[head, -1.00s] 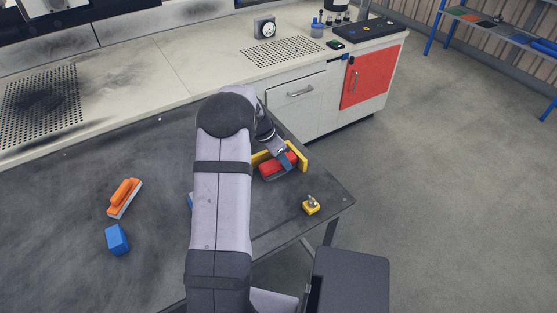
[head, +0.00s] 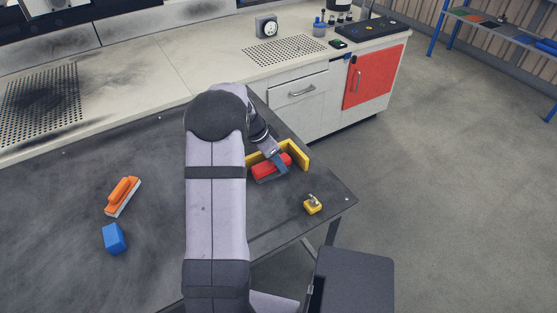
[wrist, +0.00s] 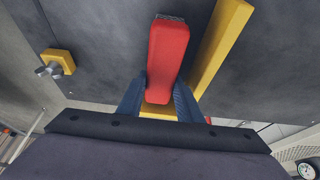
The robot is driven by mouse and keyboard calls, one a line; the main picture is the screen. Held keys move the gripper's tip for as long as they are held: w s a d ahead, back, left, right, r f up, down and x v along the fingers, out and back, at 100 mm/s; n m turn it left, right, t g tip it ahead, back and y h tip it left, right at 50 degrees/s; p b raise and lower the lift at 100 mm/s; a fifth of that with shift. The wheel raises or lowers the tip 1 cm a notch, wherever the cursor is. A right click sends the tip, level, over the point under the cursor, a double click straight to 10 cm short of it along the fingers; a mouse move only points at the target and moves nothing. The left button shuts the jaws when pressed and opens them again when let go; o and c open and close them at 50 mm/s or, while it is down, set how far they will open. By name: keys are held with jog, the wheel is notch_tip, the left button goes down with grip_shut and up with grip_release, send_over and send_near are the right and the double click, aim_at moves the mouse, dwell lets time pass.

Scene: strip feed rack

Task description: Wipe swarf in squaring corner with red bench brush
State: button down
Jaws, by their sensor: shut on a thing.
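The red bench brush (head: 270,167) is held in my gripper (head: 279,163), low over the dark table inside the yellow squaring corner (head: 295,150). In the wrist view the brush (wrist: 168,55) stands between the two blue fingers of my gripper (wrist: 160,98), which are shut on its sides. One yellow wall of the corner (wrist: 222,45) runs along the brush's right side, and another yellow piece shows behind the fingers. Bristles show at the brush's far end. I cannot tell whether they touch the table. No swarf can be made out.
A yellow block with a metal knob (head: 313,204) sits near the table's right corner. An orange brush (head: 123,196) and a blue block (head: 114,239) lie on the left. The dark table (head: 70,190) is clear between them and my arm.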

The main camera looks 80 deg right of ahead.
aim_at(287, 156)
jog(key=shift+w+a+f+b, duration=0.15)
jog(key=shift+w+a+b, duration=0.15)
jog(key=shift+a+b, duration=0.05)
jog(key=shift+s, duration=0.15)
jog(key=shift+s+d+p, duration=0.4)
jog(key=shift+s+d, duration=1)
jog(key=shift+s+d+r, duration=0.1)
jog(key=shift+r, duration=0.1)
